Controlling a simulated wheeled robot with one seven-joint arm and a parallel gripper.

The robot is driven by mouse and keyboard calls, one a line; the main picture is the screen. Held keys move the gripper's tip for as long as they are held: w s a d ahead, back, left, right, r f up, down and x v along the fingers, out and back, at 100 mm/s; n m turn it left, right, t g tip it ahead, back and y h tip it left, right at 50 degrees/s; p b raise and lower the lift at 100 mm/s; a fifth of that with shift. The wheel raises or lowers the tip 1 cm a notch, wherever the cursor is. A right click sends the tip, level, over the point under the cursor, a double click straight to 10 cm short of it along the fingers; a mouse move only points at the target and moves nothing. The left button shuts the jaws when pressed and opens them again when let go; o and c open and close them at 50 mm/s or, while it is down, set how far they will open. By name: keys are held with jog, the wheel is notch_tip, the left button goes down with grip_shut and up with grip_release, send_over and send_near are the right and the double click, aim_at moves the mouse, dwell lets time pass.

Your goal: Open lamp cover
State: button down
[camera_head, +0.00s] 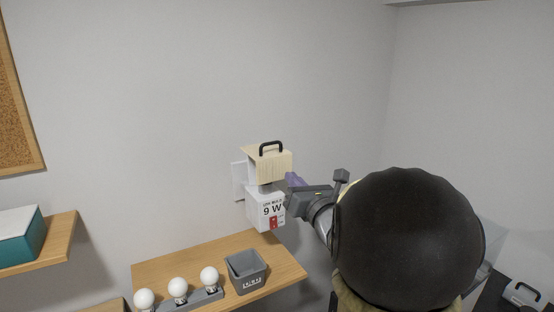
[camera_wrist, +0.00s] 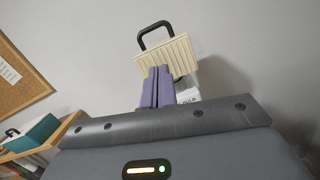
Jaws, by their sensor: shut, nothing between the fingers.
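The lamp cover (camera_head: 272,166) is a cream, ribbed box-like piece with a black handle on top, mounted by the wall above a white box (camera_head: 265,211) labelled "9 W". The cover also shows in the wrist view (camera_wrist: 168,59), with its handle toward the upper left. My gripper (camera_head: 292,180) has purple fingers and is just right of the cover's lower edge. In the wrist view the fingers (camera_wrist: 157,71) are together and empty, overlapping the cover's lower part; I cannot tell whether they touch it. My arm comes in from the right.
A wooden shelf (camera_head: 182,262) below holds three white bulbs (camera_head: 178,287) in a grey holder and a dark grey bin (camera_head: 245,271). At left are a teal box (camera_head: 20,236) on another shelf and a cork board (camera_head: 18,105). The wall above the cover is clear.

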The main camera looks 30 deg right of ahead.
aim_at(265, 156)
jog(key=shift+s+d+r+n+t+y, duration=0.1)
jog(key=shift+s+r+n+t+y, duration=0.1)
jog(key=shift+r+n, duration=0.3)
jog(key=shift+s+d+r+n+t+y, duration=0.1)
jog(key=shift+r+n+y, duration=0.1)
jog(key=shift+n, duration=0.5)
jog(key=w+r+p, duration=0.1)
jog(key=w+p, duration=0.4)
jog(key=w, duration=0.5)
jog(key=shift+a+r+p, duration=0.15)
jog(key=shift+r+p, duration=0.15)
jog(key=shift+r, duration=0.05)
jog(key=shift+r, duration=0.15)
jog(key=shift+r, duration=0.2)
